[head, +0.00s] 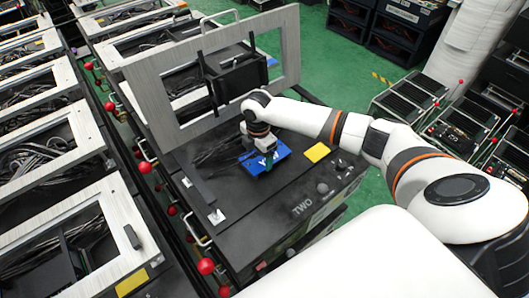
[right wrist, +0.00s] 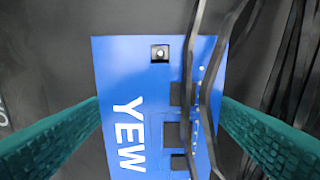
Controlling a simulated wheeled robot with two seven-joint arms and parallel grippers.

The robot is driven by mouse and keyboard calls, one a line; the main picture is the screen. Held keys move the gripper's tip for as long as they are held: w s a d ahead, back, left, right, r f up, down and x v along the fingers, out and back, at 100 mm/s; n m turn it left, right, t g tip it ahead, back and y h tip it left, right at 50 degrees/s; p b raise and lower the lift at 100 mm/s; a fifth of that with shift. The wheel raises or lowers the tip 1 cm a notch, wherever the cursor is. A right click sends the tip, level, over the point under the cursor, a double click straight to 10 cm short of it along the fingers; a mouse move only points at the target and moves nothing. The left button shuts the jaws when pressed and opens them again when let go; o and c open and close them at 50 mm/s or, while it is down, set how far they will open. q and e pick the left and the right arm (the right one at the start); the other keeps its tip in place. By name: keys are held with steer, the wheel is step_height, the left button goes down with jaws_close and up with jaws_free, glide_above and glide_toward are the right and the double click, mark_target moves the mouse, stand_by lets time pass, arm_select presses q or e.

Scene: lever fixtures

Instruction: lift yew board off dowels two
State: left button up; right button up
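The blue yew board (head: 277,160) lies on top of the black case marked TWO (head: 300,196). In the right wrist view the board (right wrist: 125,75) shows its white YEW lettering. A small metal dowel end (right wrist: 160,54) shows in a dark square near its top edge. My right gripper (head: 262,163) reaches down over the board. In the right wrist view its teal fingers (right wrist: 160,112) lie at the board's two long edges, with no visible gap, and appear shut on it. Whether the board is raised is hidden. My left gripper is not in view.
Black cables (right wrist: 205,75) pass over the board's right part. A metal-framed lid (head: 150,85) stands upright behind the board. A yellow label (head: 317,152) lies to its right. Red-knobbed levers (head: 206,266) line the case's left side, and more open cases (head: 60,235) stand left.

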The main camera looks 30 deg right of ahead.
mark_target(259, 158)
steer(key=shift+c, duration=1.3)
steer(key=shift+r+b, duration=0.25)
steer(key=shift+b, duration=0.15)
step_height(259, 158, up, 10)
steer(key=shift+b, duration=0.3)
steer(key=o, duration=0.4)
steer(key=c, duration=0.4)
